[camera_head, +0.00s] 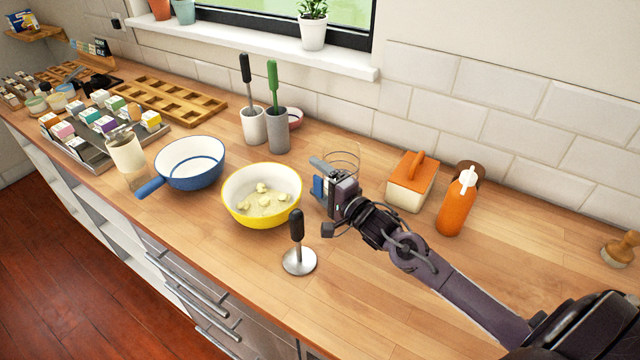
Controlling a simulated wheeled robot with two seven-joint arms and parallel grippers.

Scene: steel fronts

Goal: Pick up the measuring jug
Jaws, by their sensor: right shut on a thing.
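The measuring jug (346,159) is a clear glass vessel on the wooden counter near the tiled wall, right of the yellow bowl. Its upper rim shows behind my right gripper (321,176); its lower part is mostly hidden. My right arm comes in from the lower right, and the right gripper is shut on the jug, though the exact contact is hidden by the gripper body. I cannot tell whether the jug's base touches the counter. My left gripper is not in view.
A yellow bowl (236,205) with pale lumps stands close left of the gripper. A masher with a black handle (297,228) stands in front. A butter dish (398,194) and an orange bottle (456,203) stand right. A blue pan (207,180) is farther left.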

